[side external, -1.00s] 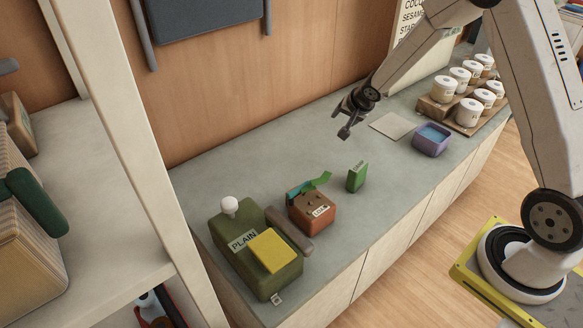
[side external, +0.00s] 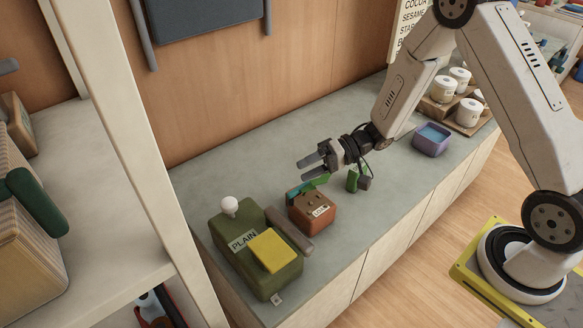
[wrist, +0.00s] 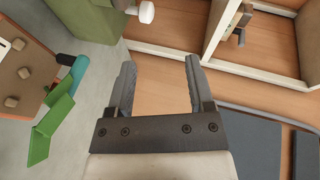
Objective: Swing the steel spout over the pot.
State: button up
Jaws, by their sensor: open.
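I cannot make out a steel spout or a pot in either view. My gripper (side external: 308,170) is open and empty, its two fingers apart and pointing left above the counter, just behind and above a brown box (side external: 312,212). In the wrist view my gripper (wrist: 160,64) shows nothing between its fingers. The brown box (wrist: 22,72) is at the left there, with a bent green strip (wrist: 50,125) and a teal rounded piece (wrist: 72,74) beside it. My arm partly hides a small green box (side external: 352,181).
A green block (side external: 226,266) marked PLAIN, with a yellow pad (side external: 269,250) and white knob (side external: 229,204), sits at the counter's near end. A grey-brown bar (side external: 289,230) lies beside it. A purple tub (side external: 430,148) and white cups (side external: 468,111) stand farther right. The counter's back left is clear.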

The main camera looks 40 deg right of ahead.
jog(key=s+a+r+n+g+y, duration=0.25)
jog(key=s+g+y, duration=0.2)
jog(key=s, duration=0.25)
send_near(300, 233)
jog(key=a, duration=0.3)
jog(key=shift+w+f+m+g+h, duration=0.25)
jog(key=shift+w+f+m, duration=0.1)
jog(key=shift+w+f, duration=0.05)
jog(key=shift+a, duration=0.2)
jog(key=shift+a, duration=3.75)
grip_shut()
